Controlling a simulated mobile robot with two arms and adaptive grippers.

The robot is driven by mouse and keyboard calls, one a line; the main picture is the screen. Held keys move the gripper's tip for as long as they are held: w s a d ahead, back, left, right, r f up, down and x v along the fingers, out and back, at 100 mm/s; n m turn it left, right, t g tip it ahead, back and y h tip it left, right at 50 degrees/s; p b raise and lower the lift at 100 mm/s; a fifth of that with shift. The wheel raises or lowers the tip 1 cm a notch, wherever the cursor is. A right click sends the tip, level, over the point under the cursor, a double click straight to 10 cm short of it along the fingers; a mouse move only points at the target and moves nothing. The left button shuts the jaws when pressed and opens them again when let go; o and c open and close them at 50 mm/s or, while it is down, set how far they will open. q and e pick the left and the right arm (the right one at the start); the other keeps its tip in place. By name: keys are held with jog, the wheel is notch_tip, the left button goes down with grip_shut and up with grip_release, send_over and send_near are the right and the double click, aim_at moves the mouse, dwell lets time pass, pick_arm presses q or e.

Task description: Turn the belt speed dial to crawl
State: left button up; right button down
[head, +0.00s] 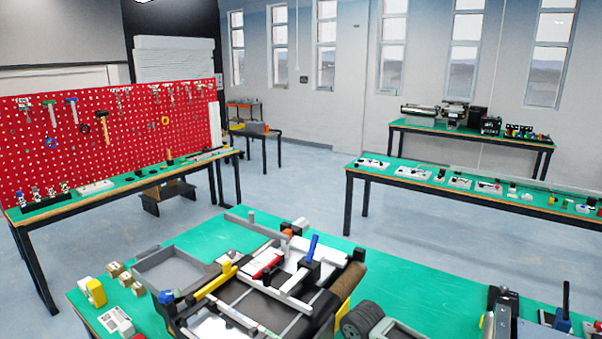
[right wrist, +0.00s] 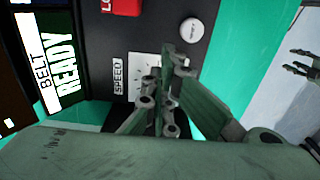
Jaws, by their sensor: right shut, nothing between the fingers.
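In the right wrist view my right gripper (right wrist: 166,100) is shut and empty. Its fingertips are in front of a white plate (right wrist: 145,62) beside the SPEED label (right wrist: 119,75) on a dark control panel. The fingers cover most of that plate, so the dial and its setting are hidden, and I cannot tell whether they touch it. A dark two-fingered shape at the right edge looks like my left gripper (right wrist: 300,62), with its fingers apart and nothing between them. Neither gripper shows in the head view, where the mini conveyor machine (head: 262,290) stands on the near green table.
The panel's screen (right wrist: 58,65) reads BELT READY. A white round button (right wrist: 192,30) and a red part (right wrist: 121,5) are close to the fingers. In the head view a grey tray (head: 170,270) and small boxes lie left of the machine. Open floor lies behind the table.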

jog(key=shift+s+d+f+p, duration=0.2)
jog(key=shift+d+f+p, duration=0.1)
jog(key=shift+d+f, duration=0.1)
jog(key=r+p, duration=0.4)
jog(key=shift+w+d+r, duration=0.15)
jog(key=shift+w, duration=0.15)
jog(key=shift+a+r, duration=0.25)
jog(key=shift+r, duration=0.7)
